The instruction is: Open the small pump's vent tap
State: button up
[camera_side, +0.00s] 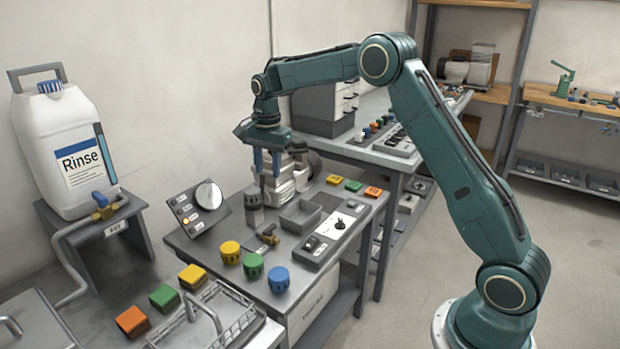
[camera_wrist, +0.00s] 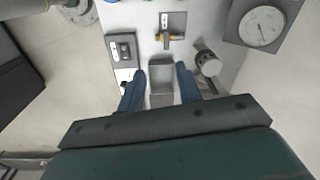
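A small brass tap (camera_side: 268,235) sits on a dark plate on the middle bench, between the coloured knobs and the switch box. In the wrist view the tap (camera_wrist: 168,38) is near the top centre; whether its handle is open or closed is too small to tell. A pale pump (camera_side: 287,178) stands at the back of the bench, partly hidden by my gripper. My gripper (camera_side: 266,168) points down above the back of the bench, away from the tap. In the wrist view its blue fingers (camera_wrist: 160,88) are apart, with nothing held between them.
A blue-handled tap (camera_side: 101,201) serves the Rinse jug (camera_side: 75,150) at left.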

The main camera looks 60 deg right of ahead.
aim_at(270, 227)
jog(key=w+d+f+m, duration=0.2)
jog(key=w+f, duration=0.1)
jog(key=f, duration=0.4)
jog(key=shift+d+g, duration=0.15)
jog(key=shift+g, duration=0.25)
jog(key=shift+f, duration=0.15)
jog(key=shift+f, duration=6.75)
grip_shut()
